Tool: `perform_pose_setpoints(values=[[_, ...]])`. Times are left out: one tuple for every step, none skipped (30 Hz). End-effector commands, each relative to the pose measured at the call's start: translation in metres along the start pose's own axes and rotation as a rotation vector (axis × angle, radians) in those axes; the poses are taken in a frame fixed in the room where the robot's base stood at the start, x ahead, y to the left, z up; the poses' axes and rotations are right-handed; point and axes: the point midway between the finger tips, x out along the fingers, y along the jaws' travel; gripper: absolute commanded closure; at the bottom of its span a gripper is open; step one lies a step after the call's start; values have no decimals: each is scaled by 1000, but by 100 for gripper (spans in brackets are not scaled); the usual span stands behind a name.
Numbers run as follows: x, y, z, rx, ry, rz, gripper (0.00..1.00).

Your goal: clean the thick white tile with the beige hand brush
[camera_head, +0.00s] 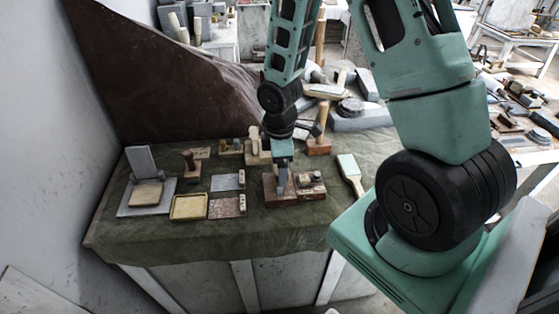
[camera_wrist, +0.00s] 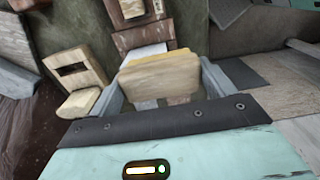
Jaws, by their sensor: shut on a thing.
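My gripper (camera_wrist: 160,88) is shut on the beige hand brush (camera_wrist: 158,74), which spans the space between its two fingers in the wrist view. Just beyond the brush a piece of the white tile (camera_wrist: 146,52) shows, lying over a reddish-brown board; the brush hides much of it. In the head view my gripper (camera_head: 282,187) is low over the reddish-brown board (camera_head: 270,193) at the middle of the cloth-covered table. The brush and tile are too small and covered there to make out clearly. I cannot tell whether the bristles touch the tile.
The table (camera_head: 185,238) has a dark green cloth. A shallow beige tray (camera_head: 189,207) and flat slabs lie left of the gripper. A pale-bladed, wooden-handled tool (camera_head: 350,171) lies to the right. A mallet (camera_head: 319,140) stands behind. The front strip of cloth is clear.

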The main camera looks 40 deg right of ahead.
Motion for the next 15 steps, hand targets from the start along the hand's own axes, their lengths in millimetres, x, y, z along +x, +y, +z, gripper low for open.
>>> perform_pose_setpoints(values=[[1, -4, 0, -2, -1, -1, 37], [2, -6, 0, -1, -1, -1, 37], [2, -9, 0, -1, -1, -1, 37], [2, -10, 0, 0, -1, -1, 37], [1, -12, 0, 0, -1, -1, 37], [1, -13, 0, 1, -1, 0, 37], [1, -13, 0, 1, -1, 0, 37], [1, -13, 0, 1, -1, 0, 37], [1, -13, 0, 1, 0, 0, 37], [2, -13, 0, 1, 0, 0, 37], [2, -13, 0, 1, 0, 0, 37], [1, -13, 0, 1, 0, 0, 37], [1, -13, 0, 1, 0, 0, 37], [1, -12, 0, 1, 0, 0, 37], [1, -11, 0, 1, 0, -1, 37]])
